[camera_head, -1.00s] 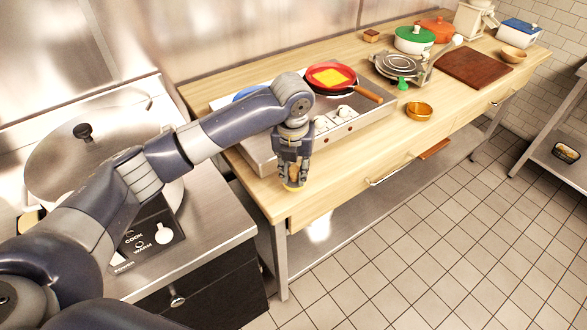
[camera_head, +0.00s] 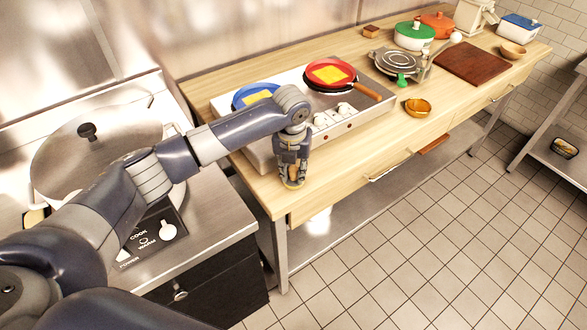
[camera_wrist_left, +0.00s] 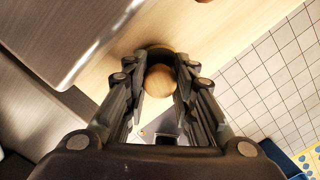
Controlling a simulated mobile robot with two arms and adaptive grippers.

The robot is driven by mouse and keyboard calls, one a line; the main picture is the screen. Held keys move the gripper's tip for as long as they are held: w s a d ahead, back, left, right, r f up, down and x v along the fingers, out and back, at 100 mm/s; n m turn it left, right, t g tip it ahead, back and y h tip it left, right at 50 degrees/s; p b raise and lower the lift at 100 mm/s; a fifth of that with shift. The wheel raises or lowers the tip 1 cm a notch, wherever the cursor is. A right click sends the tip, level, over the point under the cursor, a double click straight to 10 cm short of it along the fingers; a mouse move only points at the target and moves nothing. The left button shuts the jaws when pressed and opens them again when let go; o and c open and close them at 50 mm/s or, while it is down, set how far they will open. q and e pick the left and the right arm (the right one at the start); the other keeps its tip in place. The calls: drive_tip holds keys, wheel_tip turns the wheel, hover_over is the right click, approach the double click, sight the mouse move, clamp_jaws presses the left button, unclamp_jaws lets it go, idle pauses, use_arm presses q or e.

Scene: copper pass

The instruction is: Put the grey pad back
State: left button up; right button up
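My left gripper (camera_head: 293,184) points down at the near left end of the wooden table. Its fingers stand apart on both sides of a small round tan wooden thing (camera_wrist_left: 160,85), with little gap; firm contact cannot be made out. A darker rim shows just beyond it in the left wrist view. The fingers hide most of this thing in the head view. I cannot tell whether it belongs to the grey pad, and no grey pad can be clearly made out elsewhere. My right gripper is not in view.
An amber bowl (camera_head: 418,106) and a round waffle iron (camera_head: 398,60) are farther right. The table front between gripper and bowl is clear.

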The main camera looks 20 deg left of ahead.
sight(293, 173)
use_arm(q)
drive_tip(key=o, duration=0.3)
drive_tip(key=shift+r, duration=0.1)
wheel_tip(293, 173, up, 12)
drive_tip(key=s+b, duration=0.1)
drive_tip(key=b, duration=0.1)
drive_tip(key=shift+s, duration=0.15)
idle(0.4)
